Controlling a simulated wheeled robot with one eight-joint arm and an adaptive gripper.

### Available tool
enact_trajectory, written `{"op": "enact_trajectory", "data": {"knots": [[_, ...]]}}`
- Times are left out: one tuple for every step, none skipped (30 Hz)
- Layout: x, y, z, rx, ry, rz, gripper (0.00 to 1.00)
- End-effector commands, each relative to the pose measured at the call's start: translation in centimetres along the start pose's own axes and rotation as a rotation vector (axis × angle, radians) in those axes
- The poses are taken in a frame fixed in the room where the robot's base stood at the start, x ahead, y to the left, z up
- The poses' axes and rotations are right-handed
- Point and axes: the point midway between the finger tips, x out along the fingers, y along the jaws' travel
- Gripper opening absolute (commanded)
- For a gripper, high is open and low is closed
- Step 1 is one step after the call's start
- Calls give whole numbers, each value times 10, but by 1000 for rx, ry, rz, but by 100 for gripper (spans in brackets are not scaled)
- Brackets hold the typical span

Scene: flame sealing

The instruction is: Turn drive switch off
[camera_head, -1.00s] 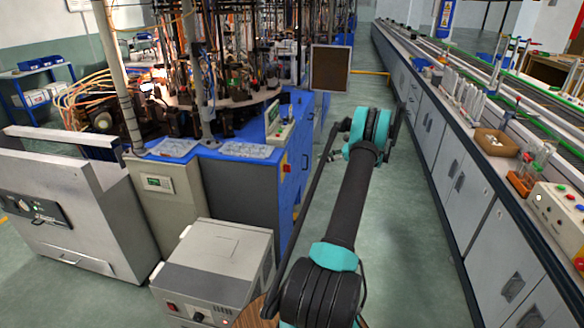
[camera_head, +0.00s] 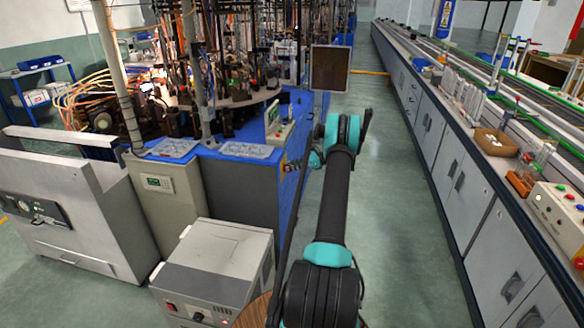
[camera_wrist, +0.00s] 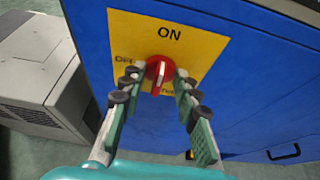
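The drive switch is a red rotary knob (camera_wrist: 158,71) on a yellow plate (camera_wrist: 205,45) on the blue cabinet side. "ON" is printed above the knob; the smaller labels at its sides are too blurred or covered to read surely. The knob's grip stands roughly upright in the wrist view. My gripper (camera_wrist: 157,80) is open, with one finger on each side of the knob; I cannot tell whether either touches it. In the head view my gripper (camera_head: 300,163) is at the cabinet's right side, and the knob is not clearly visible there.
The blue cabinet (camera_head: 240,193) carries the sealing machine. A grey box unit (camera_head: 215,265) stands in front of it. A long white counter (camera_head: 465,185) runs along the right. The green floor aisle (camera_head: 395,225) between is clear.

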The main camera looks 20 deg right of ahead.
Motion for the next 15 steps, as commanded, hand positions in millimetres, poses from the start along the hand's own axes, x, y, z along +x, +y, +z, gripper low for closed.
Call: {"op": "enact_trajectory", "data": {"knots": [[2, 0, 0, 0, 0, 0, 31], [2, 0, 0, 0, 0, 0, 31], [3, 0, 0, 0, 0, 0, 31], [3, 0, 0, 0, 0, 0, 31], [3, 0, 0, 0, 0, 0, 31], [3, 0, 0, 0, 0, 0, 31], [3, 0, 0, 0, 0, 0, 31], [3, 0, 0, 0, 0, 0, 31], [3, 0, 0, 0, 0, 0, 31], [3, 0, 0, 0, 0, 0, 30], [3, 0, 0, 0, 0, 0, 26], [3, 0, 0, 0, 0, 0, 21], [3, 0, 0, 0, 0, 0, 17], [3, 0, 0, 0, 0, 0, 14], [3, 0, 0, 0, 0, 0, 9]]}}
